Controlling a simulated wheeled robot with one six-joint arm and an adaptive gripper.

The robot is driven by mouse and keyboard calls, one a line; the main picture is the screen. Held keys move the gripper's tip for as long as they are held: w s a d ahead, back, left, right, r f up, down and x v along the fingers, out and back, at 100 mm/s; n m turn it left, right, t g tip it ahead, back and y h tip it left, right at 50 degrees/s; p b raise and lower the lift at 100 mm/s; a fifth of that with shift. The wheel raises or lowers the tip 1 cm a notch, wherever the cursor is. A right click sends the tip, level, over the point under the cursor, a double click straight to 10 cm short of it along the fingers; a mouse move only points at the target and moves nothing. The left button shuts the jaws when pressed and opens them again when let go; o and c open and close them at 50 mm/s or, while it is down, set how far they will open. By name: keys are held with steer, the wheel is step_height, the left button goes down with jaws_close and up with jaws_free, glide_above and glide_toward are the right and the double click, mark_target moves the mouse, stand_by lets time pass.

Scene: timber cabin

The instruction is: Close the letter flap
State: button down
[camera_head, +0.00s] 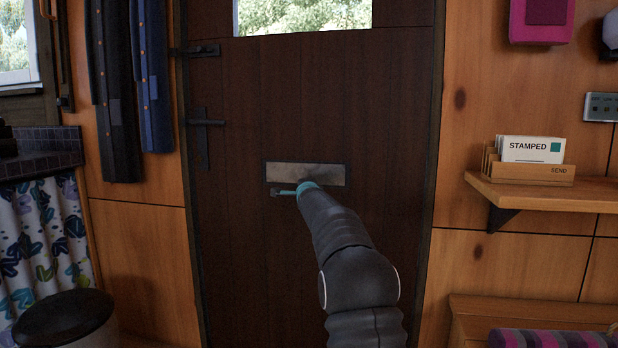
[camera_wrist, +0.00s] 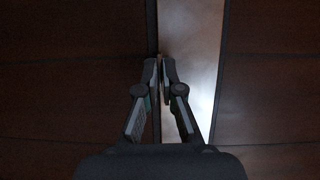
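The letter flap (camera_head: 290,173) is a pale metal plate in a dark frame, set across the middle of the dark wooden door (camera_head: 250,100). In the wrist view the flap (camera_wrist: 200,60) appears as a bright upright strip right of the fingertips. My gripper (camera_wrist: 162,60) has its fingertips together, with nothing visible between them. The tips are at the flap's edge by the dark frame; I cannot tell whether they touch. In the head view my arm reaches to just below the flap, hiding part of its lower edge. How far the flap is tilted is unclear.
A door handle (camera_head: 206,122) and dark coats (camera_head: 112,95) are at the left. A wooden shelf (camera_head: 560,193) with a letter holder (camera_head: 530,172) juts from the right wall. A dark round-topped bin (camera_head: 65,318) stands lower left. The door around the flap is clear.

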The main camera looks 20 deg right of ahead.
steer(key=shift+d+r+t+p, duration=0.25)
steer(key=shift+r+t+p, duration=0.1)
steer(key=shift+t+p, duration=0.15)
stand_by(0.3)
steer(key=c, duration=1.3)
jaws_free()
steer(key=shift+d, duration=0.2)
steer(key=shift+c, duration=0.2)
steer(key=v, duration=1.2)
steer(key=shift+a, duration=0.2)
steer(key=shift+n, duration=0.3)
